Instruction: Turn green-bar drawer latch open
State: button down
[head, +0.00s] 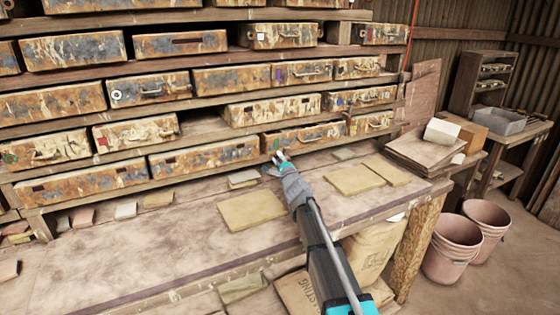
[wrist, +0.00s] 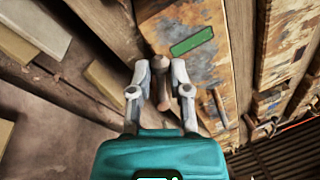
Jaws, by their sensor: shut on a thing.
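The green-bar drawer (head: 287,137) is a rusty, paint-worn box front in the lowest row, at the right-centre of the rack. In the wrist view its front (wrist: 185,18) carries a green bar (wrist: 192,40). A brown latch (wrist: 161,64) sits at the drawer's edge, beside the bar. My gripper (wrist: 160,72) has its two grey fingers on either side of the latch and is shut on it. In the head view my gripper (head: 280,157) reaches the drawer's lower left corner, and the latch there is too small to make out.
Wooden shelves hold several other rusty drawers with handles. The workbench (head: 160,250) below carries flat tiles, one (head: 252,209) left of my arm and a pair (head: 354,179) to its right. Stacked boards (head: 425,150) lie further right, with pink buckets (head: 452,247) on the floor.

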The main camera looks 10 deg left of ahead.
jog(key=n, duration=0.2)
jog(key=f+n+y+b, duration=0.1)
jog(key=n, duration=0.1)
jog(key=f+n+b, duration=0.1)
jog(key=n, duration=0.1)
jog(key=shift+s+a+f+g+y, duration=0.1)
jog(key=shift+a+f+g+y, duration=0.1)
jog(key=shift+g+y, duration=0.1)
jog(key=c, duration=0.7)
grip_release()
jog(key=shift+r, duration=0.15)
